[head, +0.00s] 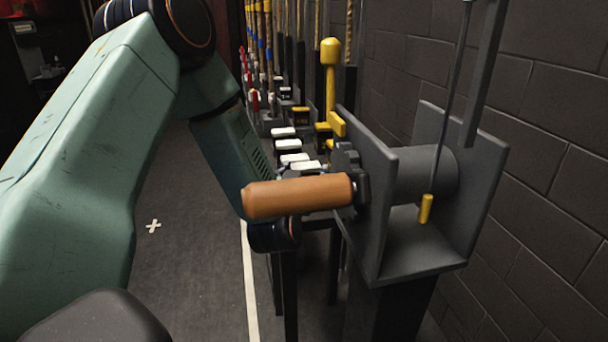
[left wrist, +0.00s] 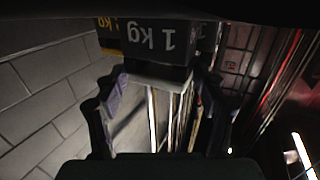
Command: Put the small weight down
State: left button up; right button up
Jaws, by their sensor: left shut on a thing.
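The small weight (left wrist: 158,38) is a dark block with an upside-down "1 kg" label and a pale face below it, at the top of the left wrist view. My left gripper (left wrist: 160,74) is shut on it, one dark finger on each side. In the head view my left arm reaches in from the left, and a brown handle hides most of the gripper. I cannot tell there which block is the held one, or whether it touches a support. My right gripper is not in view.
The brown crank handle (head: 297,196) juts from a grey winch bracket (head: 387,205) close to my left wrist. White-topped blocks (head: 292,158), a yellow-knobbed lever (head: 331,80) and ropes line up behind. A block wall (head: 545,140) bounds the right; floor (head: 190,240) is clear at left.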

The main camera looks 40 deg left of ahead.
pick_arm(q)
jog(key=shift+s+d+r, duration=0.1)
jog(key=shift+s+r, duration=0.1)
jog(key=shift+r, duration=0.05)
jog(key=o, duration=1.6)
jog(key=shift+w+f, duration=0.1)
jog(key=shift+f, duration=0.25)
jog(key=shift+o, duration=1.2)
jog(key=shift+r, duration=0.15)
